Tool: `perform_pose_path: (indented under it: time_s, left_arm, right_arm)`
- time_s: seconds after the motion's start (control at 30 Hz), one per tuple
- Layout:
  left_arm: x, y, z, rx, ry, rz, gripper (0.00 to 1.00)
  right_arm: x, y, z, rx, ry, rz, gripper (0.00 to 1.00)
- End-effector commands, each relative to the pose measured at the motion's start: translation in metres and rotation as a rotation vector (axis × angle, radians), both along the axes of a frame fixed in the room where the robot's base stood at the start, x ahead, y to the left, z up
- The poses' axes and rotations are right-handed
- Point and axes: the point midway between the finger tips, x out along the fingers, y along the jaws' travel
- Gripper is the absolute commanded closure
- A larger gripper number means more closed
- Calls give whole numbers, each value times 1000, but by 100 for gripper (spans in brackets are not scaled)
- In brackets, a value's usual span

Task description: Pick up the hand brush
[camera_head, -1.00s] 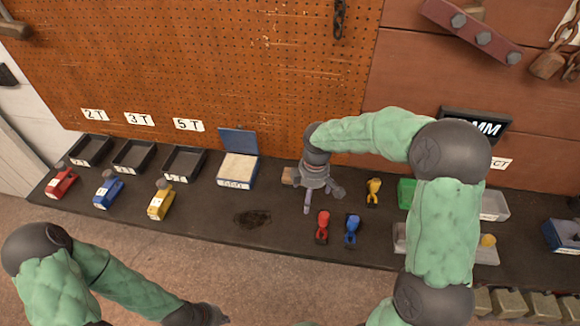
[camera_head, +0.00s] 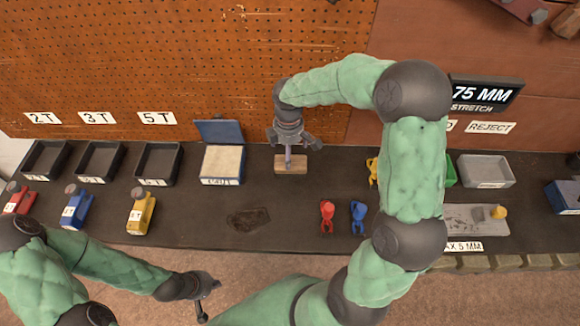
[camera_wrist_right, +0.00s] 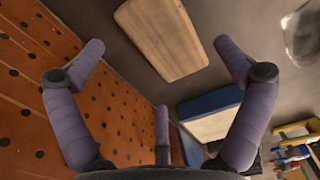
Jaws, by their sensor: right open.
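My left gripper (camera_head: 208,301) is open and empty in front of the bench's front edge.
A box with a blue lid (camera_head: 222,163) stands just left of the block. Black trays (camera_head: 158,164) stand farther left. Red (camera_head: 327,216) and blue (camera_head: 358,217) clamps lie right of a dark patch (camera_head: 249,217). My right arm hides part of the right side.

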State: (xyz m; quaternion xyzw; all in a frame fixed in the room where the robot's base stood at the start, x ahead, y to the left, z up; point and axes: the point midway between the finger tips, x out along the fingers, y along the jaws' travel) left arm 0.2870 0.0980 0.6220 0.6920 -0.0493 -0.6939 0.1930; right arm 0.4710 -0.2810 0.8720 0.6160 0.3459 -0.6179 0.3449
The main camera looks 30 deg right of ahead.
Motion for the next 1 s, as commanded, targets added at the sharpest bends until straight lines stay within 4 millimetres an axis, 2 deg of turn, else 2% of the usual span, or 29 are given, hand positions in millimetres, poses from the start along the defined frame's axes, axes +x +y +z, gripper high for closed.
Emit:
perform_pose_path:
  time_s: [0.17, 0.5, 0.77, 0.93, 0.97, 1.0]
  left_arm:
    - [0, 0, -6, 0, -1, 0, 100]
    - [0, 0, -30, 0, -1, 0, 100]
    - [0, 0, -29, 0, -1, 0, 100]
    - [0, 0, -29, 0, -1, 0, 100]
    - [0, 0, -29, 0, -1, 0, 100]
    - [0, 0, -29, 0, -1, 0, 100]
  right_arm:
    - [0, 0, -10, 0, -2, 0, 0]
    - [-2, -2, -53, 1, -1, 0, 0]
    - [-2, -2, -54, 0, -1, 0, 0]
    - [-1, -2, -54, 0, -1, 0, 48]
    - [-2, -2, -54, 0, -1, 0, 55]
    - [-2, -2, -54, 0, -1, 0, 56]
